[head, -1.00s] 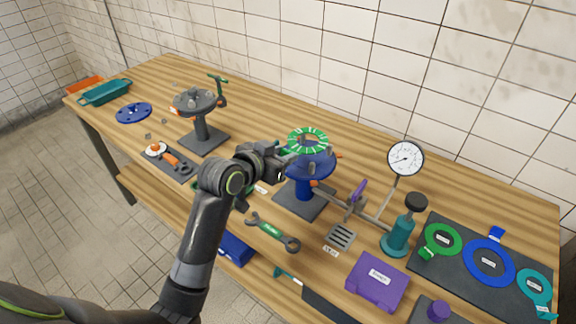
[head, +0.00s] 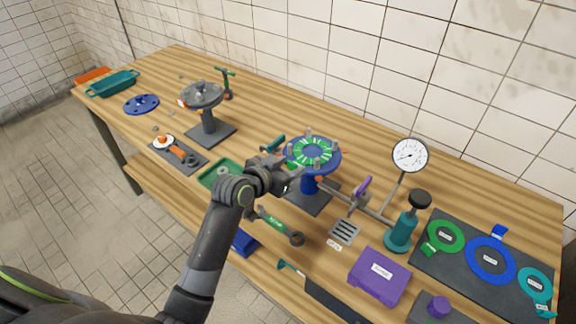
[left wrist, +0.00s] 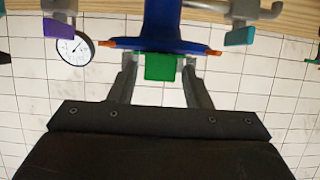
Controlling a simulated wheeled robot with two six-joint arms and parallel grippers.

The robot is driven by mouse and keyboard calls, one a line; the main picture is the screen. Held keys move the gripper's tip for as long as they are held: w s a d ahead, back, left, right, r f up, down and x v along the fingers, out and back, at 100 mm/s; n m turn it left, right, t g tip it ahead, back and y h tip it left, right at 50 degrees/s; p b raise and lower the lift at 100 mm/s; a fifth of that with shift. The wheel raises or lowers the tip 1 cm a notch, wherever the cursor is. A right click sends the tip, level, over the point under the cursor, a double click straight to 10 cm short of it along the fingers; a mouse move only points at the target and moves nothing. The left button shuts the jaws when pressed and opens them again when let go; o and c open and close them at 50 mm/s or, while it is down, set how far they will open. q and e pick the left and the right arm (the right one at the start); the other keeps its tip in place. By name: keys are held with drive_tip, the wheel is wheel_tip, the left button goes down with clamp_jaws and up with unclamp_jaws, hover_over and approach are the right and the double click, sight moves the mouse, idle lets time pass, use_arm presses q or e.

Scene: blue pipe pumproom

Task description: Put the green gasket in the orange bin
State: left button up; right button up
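The green gasket (head: 313,152), a ring with pale marks, lies on the blue flange stand (head: 309,185) among its upright studs. My left gripper (head: 288,174) is at the left side of the flange. In the left wrist view, a green tab (left wrist: 160,67) shows between the two fingers, with a gap beside it, so the gripper looks open around it. The blue flange (left wrist: 160,45) is just beyond the tab. The orange bin (head: 92,76) is at the far left table corner, partly hidden by a teal bin. My right gripper is not in view.
The teal bin (head: 113,84) stands in front of the orange bin. A grey flange stand (head: 208,122) and a blue disc (head: 142,104) lie between. A green tray (head: 218,172) is near my arm. To the right are a gauge (head: 410,155) and a mat with tagged rings (head: 465,290).

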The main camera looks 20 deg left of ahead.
use_arm(q)
drive_tip(key=shift+o, duration=0.5)
drive_tip(key=shift+f+b, duration=0.1)
drive_tip(key=shift+b, duration=0.4)
drive_tip(key=v, duration=1.7)
drive_tip(key=shift+s+r+b, duration=0.2)
drive_tip(key=shift+r+b, duration=0.05)
drive_tip(key=shift+b, duration=0.2)
